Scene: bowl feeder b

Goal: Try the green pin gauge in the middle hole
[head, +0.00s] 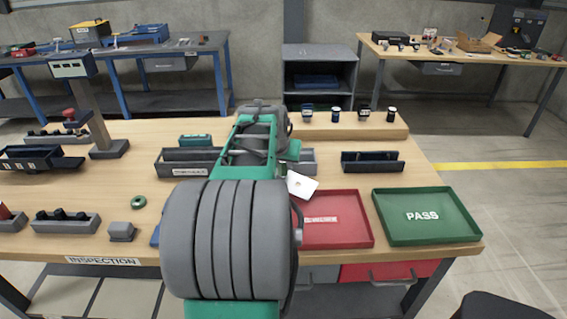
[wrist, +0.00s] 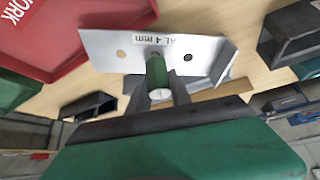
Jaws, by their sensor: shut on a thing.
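My gripper (wrist: 157,92) is shut on the green pin gauge (wrist: 157,70), which has a green body and a pale end face. The metal plate (wrist: 98,42), labelled "AL 4 mm", lies just beyond it in the wrist view. In the head view the plate (head: 303,187) is a pale tilted piece right of my arm, which hides the pin.
A red tray (head: 370,232) and a green PASS tray (head: 474,232) lie at the bench's right front. A dark open holder (head: 372,167) stands behind them. Grey bins and a wooden block (head: 345,130) with several dark gauges stand at the back. The left bench holds small fixtures.

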